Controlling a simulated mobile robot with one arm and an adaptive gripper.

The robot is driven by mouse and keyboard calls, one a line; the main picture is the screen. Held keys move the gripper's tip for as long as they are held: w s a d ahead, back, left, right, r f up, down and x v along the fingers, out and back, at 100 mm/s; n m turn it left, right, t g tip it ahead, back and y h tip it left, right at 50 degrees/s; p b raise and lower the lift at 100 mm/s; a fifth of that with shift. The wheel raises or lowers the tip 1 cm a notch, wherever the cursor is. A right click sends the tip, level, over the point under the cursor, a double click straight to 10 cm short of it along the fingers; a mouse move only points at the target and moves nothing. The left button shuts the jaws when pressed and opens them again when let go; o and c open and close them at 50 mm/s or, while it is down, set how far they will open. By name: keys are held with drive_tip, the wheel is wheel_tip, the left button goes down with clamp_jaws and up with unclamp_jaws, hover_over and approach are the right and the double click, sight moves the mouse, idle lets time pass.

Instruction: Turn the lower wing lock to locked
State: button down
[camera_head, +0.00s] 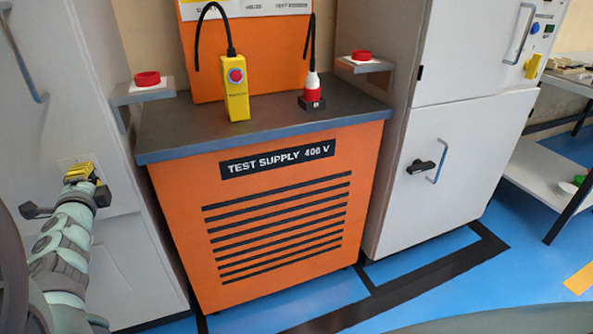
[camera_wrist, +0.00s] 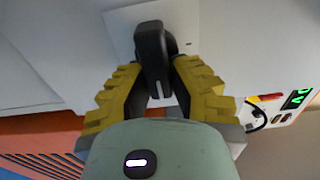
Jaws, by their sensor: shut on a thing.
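A black wing lock (camera_wrist: 152,48) stands out from a light square plate (camera_wrist: 125,22) in the wrist view. My gripper (camera_wrist: 155,74) has its yellow stepped fingers on both sides of the lock's handle and is shut on it. In the head view my gripper (camera_head: 80,172) is at the left cabinet's front, against a pale plate (camera_head: 66,162); the lock is hidden there behind the fingers. The handle runs roughly up and down in the wrist picture. Small dark marks on the plate beside it are too small to read.
The orange test supply cabinet (camera_head: 275,225) stands right of my arm, with a yellow pendant (camera_head: 237,100) on top. The right grey cabinet (camera_head: 450,160) has another black wing handle (camera_head: 420,167). Blue floor with black tape (camera_head: 440,275) lies in front.

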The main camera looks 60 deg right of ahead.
drive_tip(key=shift+f, duration=0.25)
drive_tip(key=c, duration=0.9)
unclamp_jaws()
drive_tip(key=shift+r, duration=0.2)
drive_tip(key=shift+o, duration=0.2)
drive_tip(key=v, duration=1.2)
